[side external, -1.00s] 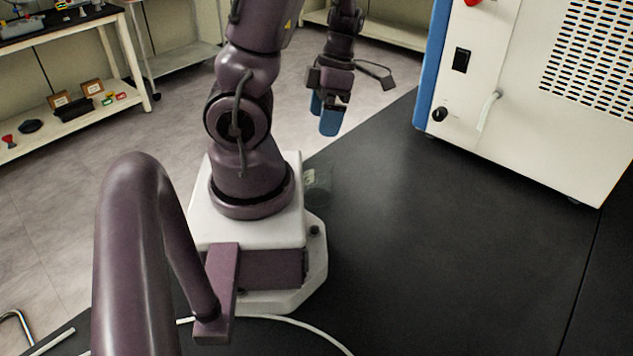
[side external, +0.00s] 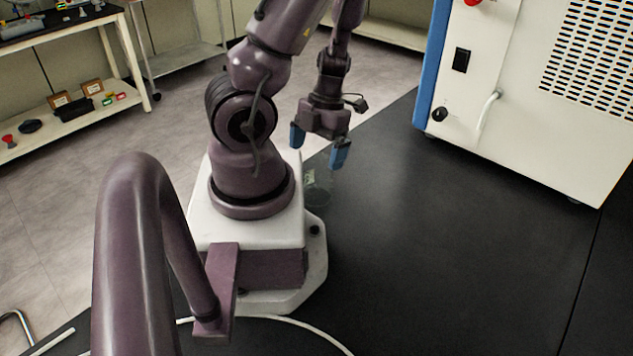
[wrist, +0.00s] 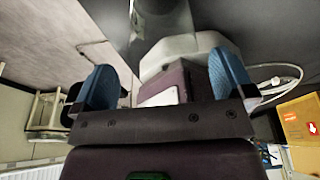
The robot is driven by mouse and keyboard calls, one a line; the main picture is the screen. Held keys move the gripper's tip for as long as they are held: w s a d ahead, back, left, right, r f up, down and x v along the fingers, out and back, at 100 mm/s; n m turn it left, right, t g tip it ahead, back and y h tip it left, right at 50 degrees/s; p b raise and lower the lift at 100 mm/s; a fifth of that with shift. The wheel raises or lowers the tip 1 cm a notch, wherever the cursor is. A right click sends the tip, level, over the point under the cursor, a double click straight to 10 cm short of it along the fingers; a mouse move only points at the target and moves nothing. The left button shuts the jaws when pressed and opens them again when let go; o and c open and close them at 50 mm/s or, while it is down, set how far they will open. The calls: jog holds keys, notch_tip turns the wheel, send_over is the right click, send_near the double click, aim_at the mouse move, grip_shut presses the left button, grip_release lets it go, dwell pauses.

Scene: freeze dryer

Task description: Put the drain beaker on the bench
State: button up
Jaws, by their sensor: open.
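The drain beaker (side external: 319,190) is a clear glass vessel with a pale marking. In the side view it stands on the black bench (side external: 420,270), just right of my base, and its outline is faint. My gripper (side external: 318,150) is open, with its blue fingertips pointing down, and appears just above the beaker in the picture. I cannot tell whether a finger touches the glass. In the wrist view my gripper (wrist: 163,85) shows its two blue fingers wide apart with nothing clearly held between them.
The white freeze dryer (side external: 530,110) with a blue edge stands at the back right of the bench. A white hose (side external: 300,321) curves near my base. Shelving (side external: 75,105) stands at the left. The bench between the beaker and the dryer is clear.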

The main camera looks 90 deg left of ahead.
jog(key=shift+w+x, duration=0.15)
jog(key=shift+x, duration=1.15)
jog(key=shift+w+x, duration=0.15)
jog(key=shift+x, duration=1.2)
jog(key=c, duration=1.1)
jog(key=shift+o, duration=0.2)
notch_tip(320, 180, up, 10)
jog(key=w+r+m+t+y, duration=0.1)
jog(key=w+m+t+y, duration=0.15)
jog(key=w+m, duration=0.85)
jog(key=w+m+t+y, duration=0.1)
jog(key=w+m+y, duration=0.2)
jog(key=m, duration=1.7)
jog(key=w+d+r+m+t+h, duration=0.1)
jog(key=w+d+m, duration=0.4)
jog(key=d+m, duration=0.2)
jog(key=w+d+r+m+t+h, duration=0.1)
jog(key=w+d+r+m+h, duration=0.1)
jog(key=w+d+m, duration=0.4)
jog(key=d+m, duration=0.1)
jog(key=d, duration=0.2)
jog(key=shift+w+r, duration=0.15)
jog(key=shift+w, duration=0.05)
